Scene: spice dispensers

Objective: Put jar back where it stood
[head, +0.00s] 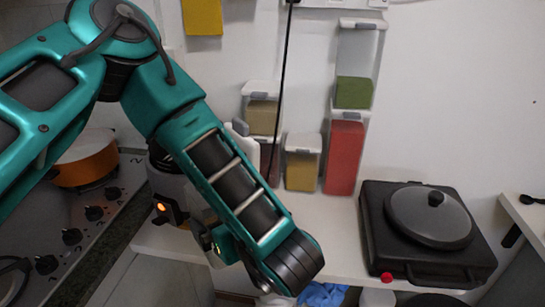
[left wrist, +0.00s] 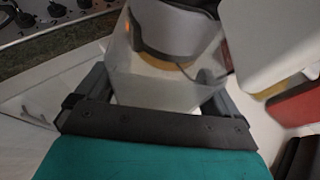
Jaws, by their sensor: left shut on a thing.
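A clear, see-through jar (left wrist: 150,92) sits between the two fingers of my left gripper (left wrist: 155,102) in the left wrist view. The gripper is shut on it. The jar's far end and contents are hard to make out through the clear wall. In the head view my teal left arm reaches down over the white counter and hides the fingers and most or all of the held jar. My right gripper is in neither view.
By the wall stand a red jar (head: 344,157) under a green-filled one (head: 354,92), a small yellow jar (head: 301,170) and a tan jar (head: 262,114). A lidded black cooker (head: 374,230) is at right; an orange pot (head: 86,166) is on the stove at left.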

